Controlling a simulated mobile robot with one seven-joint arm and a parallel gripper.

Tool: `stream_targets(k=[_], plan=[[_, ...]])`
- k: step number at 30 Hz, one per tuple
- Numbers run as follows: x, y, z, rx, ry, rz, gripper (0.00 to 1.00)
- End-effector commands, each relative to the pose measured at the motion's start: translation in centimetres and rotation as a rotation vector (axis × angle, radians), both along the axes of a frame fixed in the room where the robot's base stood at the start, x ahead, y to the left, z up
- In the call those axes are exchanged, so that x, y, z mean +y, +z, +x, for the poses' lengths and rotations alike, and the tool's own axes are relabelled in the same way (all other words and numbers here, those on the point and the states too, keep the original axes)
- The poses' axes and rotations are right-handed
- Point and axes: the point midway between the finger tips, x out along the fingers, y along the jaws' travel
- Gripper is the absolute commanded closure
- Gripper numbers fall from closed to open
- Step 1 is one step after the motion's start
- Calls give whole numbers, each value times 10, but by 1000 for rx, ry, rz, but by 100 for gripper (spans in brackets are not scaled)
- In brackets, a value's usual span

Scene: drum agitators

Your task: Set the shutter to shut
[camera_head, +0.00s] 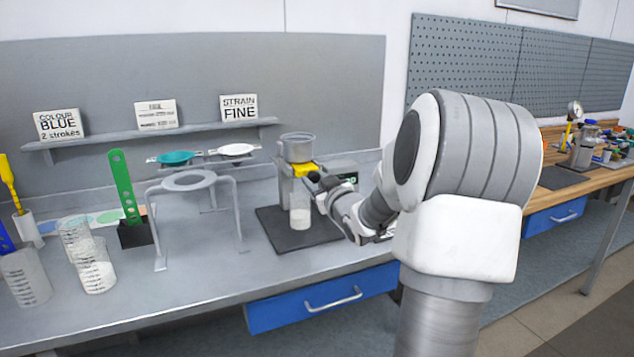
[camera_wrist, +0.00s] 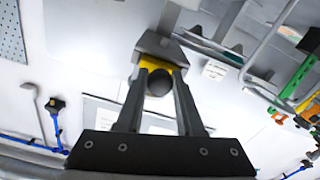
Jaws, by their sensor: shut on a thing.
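A grey dispenser with a round metal hopper (camera_head: 298,147) stands at the back of the bench. The yellow shutter (camera_head: 304,169) is below the hopper, and it also shows in the wrist view (camera_wrist: 157,64). My gripper (camera_head: 315,182) reaches it from the right. In the wrist view my two fingers (camera_wrist: 160,80) are closed on a round dark knob (camera_wrist: 160,84) in front of the yellow part. A clear cup (camera_head: 300,213) with white contents stands under the outlet. My fingers partly hide the shutter, and I cannot tell its position.
A grey ring stand (camera_head: 188,181) is left of the dispenser. Measuring beakers (camera_head: 92,265), a green slotted paddle (camera_head: 124,186) and a yellow tool (camera_head: 8,180) are further left. Signs (camera_head: 239,107) stand on the shelf. The bench front (camera_head: 215,285) is clear.

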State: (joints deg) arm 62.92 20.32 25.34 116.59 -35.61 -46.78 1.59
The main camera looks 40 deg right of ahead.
Motion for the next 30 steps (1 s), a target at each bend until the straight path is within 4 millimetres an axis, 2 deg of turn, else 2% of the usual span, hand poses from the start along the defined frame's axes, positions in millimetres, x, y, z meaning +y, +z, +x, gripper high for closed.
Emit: stream_targets(k=[1,2,6,16,20,23,30], plan=[[0,2,1,-4,0,-1,100],[0,3,2,-5,0,-1,60],[0,2,1,-4,0,-1,35],[0,2,0,-3,0,-1,34],[2,2,-10,-2,0,-1,34],[6,2,-25,-1,-2,-2,34],[18,3,-79,-1,-3,-2,34]])
